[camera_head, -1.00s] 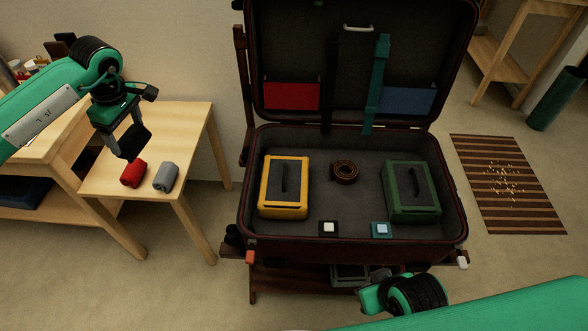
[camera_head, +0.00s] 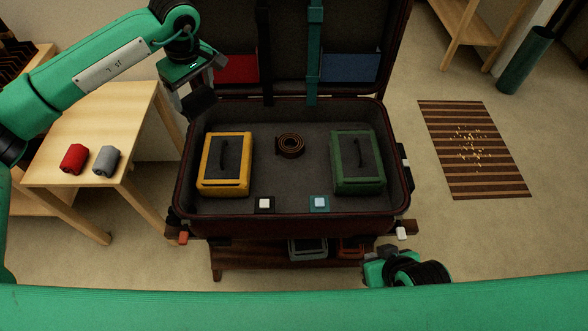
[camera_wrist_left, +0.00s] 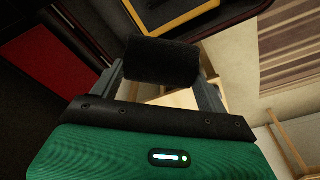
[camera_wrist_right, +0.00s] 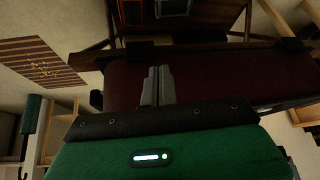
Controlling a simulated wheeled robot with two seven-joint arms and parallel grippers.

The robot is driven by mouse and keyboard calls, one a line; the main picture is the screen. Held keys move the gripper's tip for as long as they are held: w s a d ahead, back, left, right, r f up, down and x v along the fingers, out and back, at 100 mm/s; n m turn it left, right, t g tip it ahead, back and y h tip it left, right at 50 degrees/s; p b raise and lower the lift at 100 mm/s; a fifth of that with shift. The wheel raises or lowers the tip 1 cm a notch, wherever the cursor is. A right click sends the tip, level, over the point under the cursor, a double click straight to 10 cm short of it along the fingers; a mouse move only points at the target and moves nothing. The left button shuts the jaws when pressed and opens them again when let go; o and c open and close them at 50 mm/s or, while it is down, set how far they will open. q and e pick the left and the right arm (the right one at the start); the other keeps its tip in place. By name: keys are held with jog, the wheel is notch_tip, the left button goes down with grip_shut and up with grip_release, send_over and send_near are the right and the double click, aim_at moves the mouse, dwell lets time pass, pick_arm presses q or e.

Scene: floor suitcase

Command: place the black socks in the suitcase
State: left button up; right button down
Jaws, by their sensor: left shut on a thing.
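The black socks (camera_head: 199,102), a dark roll, are held in my left gripper (camera_head: 190,92), above the left back edge of the suitcase. In the left wrist view the black socks (camera_wrist_left: 162,62) sit between the two fingers. The open suitcase (camera_head: 285,223) has a grey-lined base and a raised lid. My right gripper (camera_wrist_right: 157,86) has its fingers together and empty in the right wrist view, near the suitcase's outer side.
In the suitcase lie a yellow case (camera_head: 224,188), a coiled belt (camera_head: 290,146), a green case (camera_head: 358,186) and two small square items. Free lining shows around the belt. Red socks (camera_head: 74,159) and grey socks (camera_head: 106,160) lie on the wooden table (camera_head: 60,175).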

pick_arm(q)
jog(key=s+d+m+b, duration=0.2)
jog(key=s+d+m, duration=0.25)
jog(key=d, duration=0.75)
pick_arm(e)
jog(key=w+a+f+t+y, duration=0.1)
jog(key=w+a+t, duration=0.1)
jog(key=a, duration=0.1)
pick_arm(q)
jog(key=m+h+b, duration=0.1)
jog(key=m+b, duration=0.1)
jog(key=m, duration=0.4)
send_over(291, 192)
notch_tip(291, 192, down, 16)
jog(key=shift+t, duration=0.4)
notch_tip(291, 192, down, 5)
jog(key=shift+b, duration=0.35)
pick_arm(e)
jog(key=t+y, duration=0.3)
jog(key=t, duration=0.1)
send_near(319, 223)
jog(key=w+f, duration=0.1)
jog(key=w+a+f, duration=0.1)
jog(key=f, duration=0.1)
jog(key=shift+w+a, duration=0.25)
jog(key=shift+w, duration=0.05)
jog(key=shift+t, duration=0.3)
